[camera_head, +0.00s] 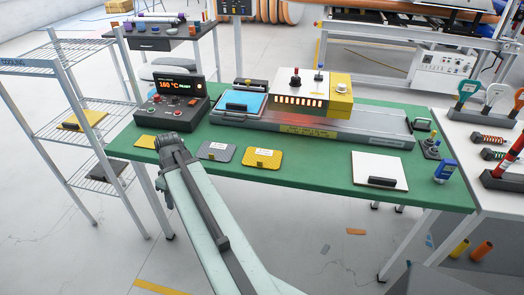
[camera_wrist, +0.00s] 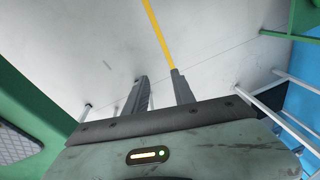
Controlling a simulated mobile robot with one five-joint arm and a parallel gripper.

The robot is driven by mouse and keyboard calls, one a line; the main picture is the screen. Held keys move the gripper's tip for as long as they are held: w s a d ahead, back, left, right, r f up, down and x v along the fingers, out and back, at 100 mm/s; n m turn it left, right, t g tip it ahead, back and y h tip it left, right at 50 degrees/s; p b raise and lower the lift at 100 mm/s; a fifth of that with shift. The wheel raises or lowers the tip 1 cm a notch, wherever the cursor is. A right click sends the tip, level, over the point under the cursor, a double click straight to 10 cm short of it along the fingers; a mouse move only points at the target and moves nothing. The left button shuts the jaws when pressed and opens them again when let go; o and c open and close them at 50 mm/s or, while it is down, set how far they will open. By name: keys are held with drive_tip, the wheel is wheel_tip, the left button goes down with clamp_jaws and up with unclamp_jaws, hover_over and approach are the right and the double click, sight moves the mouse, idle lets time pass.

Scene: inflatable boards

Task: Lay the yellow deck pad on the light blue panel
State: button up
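A yellow deck pad (camera_head: 262,159) with a small white label lies flat on the green table, near its front edge. A second yellow pad (camera_head: 146,141) lies at the table's left, partly hidden by my arm. The light blue panel (camera_head: 252,101), with a black handle, lies on the left end of the grey press bed.
A grey pad (camera_head: 216,151) lies between my arm and the labelled yellow pad. A control box (camera_head: 170,98) reading 160 °C stands behind my arm. A white panel (camera_head: 379,170) with a black handle lies at right. A wire shelf (camera_head: 62,146) stands left of the table.

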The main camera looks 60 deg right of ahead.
drive_tip(key=s+d+r+n+t+p, duration=0.1)
drive_tip(key=s+d+r+p, duration=0.2)
drive_tip(key=s+d+r, duration=0.5)
drive_tip(key=s+d+r+t+p, duration=0.1)
drive_tip(key=s+d+p, duration=0.25)
drive_tip(key=d, duration=0.85)
drive_tip(key=n+t+p, duration=0.1)
drive_tip(key=t+p, duration=0.1)
drive_tip(key=p, duration=0.1)
approach(262, 162)
drive_tip(key=w, duration=0.1)
drive_tip(key=shift+g, duration=0.3)
drive_tip(key=b+x, duration=0.8)
drive_tip(key=shift+w+f, duration=0.1)
drive_tip(key=shift+f, duration=0.15)
drive_tip(key=shift+r, duration=0.2)
clamp_jaws()
